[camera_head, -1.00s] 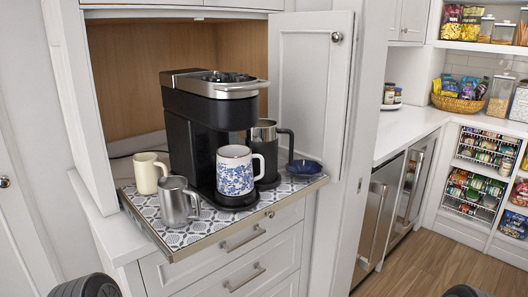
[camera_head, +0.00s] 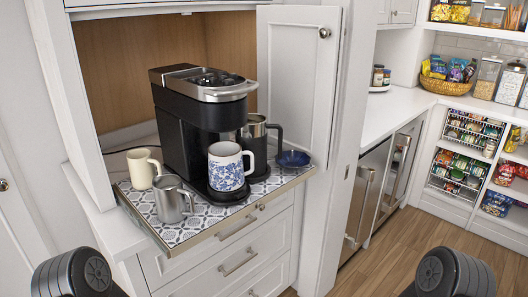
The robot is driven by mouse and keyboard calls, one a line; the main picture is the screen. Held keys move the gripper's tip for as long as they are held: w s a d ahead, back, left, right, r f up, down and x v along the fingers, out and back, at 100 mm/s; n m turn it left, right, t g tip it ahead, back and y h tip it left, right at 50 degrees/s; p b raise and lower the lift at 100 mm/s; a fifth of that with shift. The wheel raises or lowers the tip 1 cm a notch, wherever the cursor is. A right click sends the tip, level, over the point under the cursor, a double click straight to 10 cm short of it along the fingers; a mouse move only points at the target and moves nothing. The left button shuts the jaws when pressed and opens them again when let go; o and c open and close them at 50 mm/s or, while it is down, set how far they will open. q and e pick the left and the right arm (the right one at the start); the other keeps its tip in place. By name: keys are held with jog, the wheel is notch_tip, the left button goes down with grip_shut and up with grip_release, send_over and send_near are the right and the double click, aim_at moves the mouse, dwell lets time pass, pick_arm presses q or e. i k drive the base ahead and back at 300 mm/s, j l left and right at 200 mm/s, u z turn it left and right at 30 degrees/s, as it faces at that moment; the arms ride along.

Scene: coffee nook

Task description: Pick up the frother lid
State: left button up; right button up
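A small dark blue round piece (camera_head: 293,158), shallow like a lid or dish, lies at the right end of the patterned pull-out tray (camera_head: 205,226). It looks like the frother lid, though I cannot be sure. The frother, a steel cup with a black handle (camera_head: 256,136), stands just left of it, partly hidden by the coffee maker and the mug. Dark rounded parts of my two arms show at the bottom left and bottom right. Neither gripper's fingers are in the picture, and nothing of mine touches the tray.
A black coffee maker (camera_head: 183,130) holds a blue-flowered white mug (camera_head: 226,168) on its base. A cream mug (camera_head: 142,170) and a steel pitcher (camera_head: 171,200) stand at the tray's left. The open cabinet door (camera_head: 300,85) rises behind the blue piece. Floor at right is clear.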

aim_at(252, 138)
jog(key=l+u, duration=0.1)
jog(key=u, duration=0.35)
jog(key=l+u, duration=0.15)
jog(key=u, duration=0.3)
jog(key=l+u, duration=0.15)
jog(key=u, duration=0.25)
jog(key=l+u, duration=0.1)
jog(key=u, duration=0.35)
jog(key=k+l+u, duration=0.45)
jog(key=l, duration=0.25)
jog(key=k+l+u, duration=0.5)
jog(key=k+l, duration=0.45)
jog(key=k, duration=0.1)
